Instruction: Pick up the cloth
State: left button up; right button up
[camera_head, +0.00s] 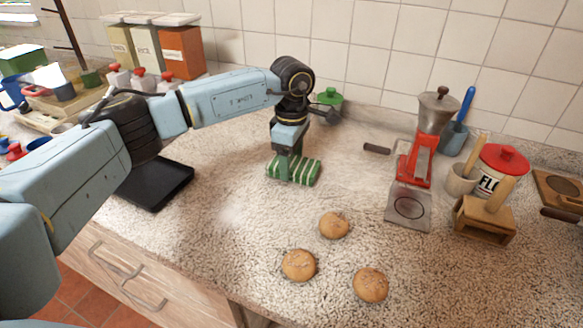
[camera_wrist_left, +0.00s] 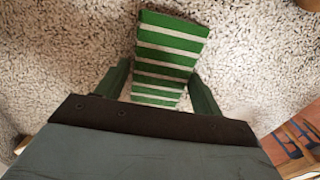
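The cloth (camera_head: 306,172) is green with white stripes and lies on the speckled counter, below the left arm's end in the head view. It also shows in the left wrist view (camera_wrist_left: 172,42), running from the top down between the fingers. My left gripper (camera_head: 284,166) points down over the left part of the cloth. In the left wrist view its two green fingers (camera_wrist_left: 160,84) stand apart, one on each side of the cloth, with a small strip of counter showing beside it. Whether the fingers touch the cloth cannot be told. My right gripper is not in view.
Three cookies (camera_head: 334,225) lie on the counter in front of the cloth. A red and grey kitchen scale (camera_head: 409,206), a moka pot (camera_head: 436,112) and a wooden block (camera_head: 484,220) stand to the right. A black tray (camera_head: 158,186) lies left. Counter around the cloth is clear.

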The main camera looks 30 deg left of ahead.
pick_arm(q)
jog(key=shift+f, duration=0.25)
jog(key=c, duration=0.6)
jog(key=shift+r, duration=0.1)
